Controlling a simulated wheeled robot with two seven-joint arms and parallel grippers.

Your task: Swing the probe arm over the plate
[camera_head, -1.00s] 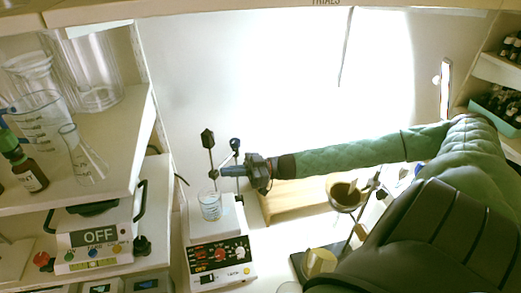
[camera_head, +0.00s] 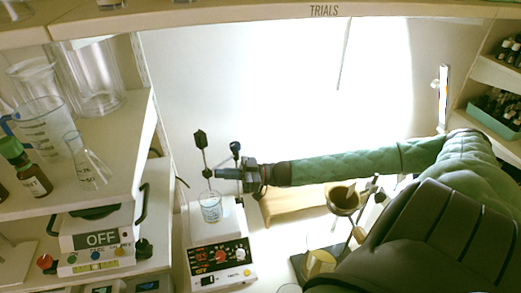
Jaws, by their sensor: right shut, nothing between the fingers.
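The white hotplate (camera_head: 219,259) stands at the lower middle, with red-lit readouts and knobs on its front. A glass beaker (camera_head: 211,208) with pale blue liquid stands on its plate (camera_head: 233,214). A thin probe arm (camera_head: 206,158) with a dark top piece rises above and behind the beaker; a dark clamp knob (camera_head: 235,146) is beside it. My right gripper (camera_head: 222,173) reaches in from the right, shut, its fingertips at the probe arm just above the beaker. Whether they touch the arm is unclear, and the probe's lower end is hard to make out. My left gripper is not in view.
A funnel-like bowl (camera_head: 344,198) on a stand is under my forearm.

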